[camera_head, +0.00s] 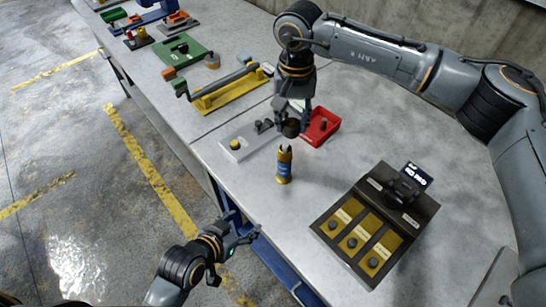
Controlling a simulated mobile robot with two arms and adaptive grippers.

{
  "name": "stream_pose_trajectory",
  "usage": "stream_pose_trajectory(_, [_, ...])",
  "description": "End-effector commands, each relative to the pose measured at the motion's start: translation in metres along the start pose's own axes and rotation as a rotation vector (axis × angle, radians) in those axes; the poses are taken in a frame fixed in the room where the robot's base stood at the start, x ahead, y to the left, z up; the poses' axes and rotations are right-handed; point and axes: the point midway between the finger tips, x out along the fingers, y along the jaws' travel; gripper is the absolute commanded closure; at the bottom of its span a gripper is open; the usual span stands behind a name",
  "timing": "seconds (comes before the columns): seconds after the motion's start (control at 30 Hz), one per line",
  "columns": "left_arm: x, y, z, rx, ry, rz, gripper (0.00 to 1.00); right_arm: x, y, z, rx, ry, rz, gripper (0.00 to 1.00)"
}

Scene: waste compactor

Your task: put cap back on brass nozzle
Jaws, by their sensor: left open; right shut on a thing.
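The brass nozzle (284,172), with a blue band around its middle, stands upright on the grey table. Its pointed top is bare. My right gripper (291,116) is above and slightly behind the nozzle in the picture. It is shut on a dark round piece (291,129), which looks like the cap. The piece appears apart from the nozzle tip, with a small gap between them. My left gripper (243,238) is open and empty, low at the table's front edge, away from the nozzle.
A white tray (235,153) with small parts lies left of the nozzle. A red bin (330,117) stands behind it. A black case (425,208) with brass panels and dark knobs is at the right. A yellow-based fixture (225,94) and green-based items stand further back.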

Motion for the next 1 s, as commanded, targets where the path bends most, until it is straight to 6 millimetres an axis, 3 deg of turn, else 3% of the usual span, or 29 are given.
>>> stream_pose_trajectory(0.23, [0.015,0.018,-0.038,0.035,0.239,0.037,0.38,-0.001,-0.001,0.000,-0.006,0.000,0.001,0.84])
stream_pose_trajectory(0.5, [0.013,0.030,-0.083,0.045,0.555,0.025,0.38,-0.003,-0.004,-0.001,-0.018,0.002,0.001,0.84])
stream_pose_trajectory(0.7, [0.006,0.029,-0.097,0.038,0.679,-0.004,0.38,-0.004,-0.005,-0.001,-0.023,0.002,0.001,0.84])
stream_pose_trajectory(1.0, [0.003,0.029,-0.100,0.035,0.707,-0.013,0.38,-0.003,-0.005,-0.001,-0.023,0.002,0.001,0.84])
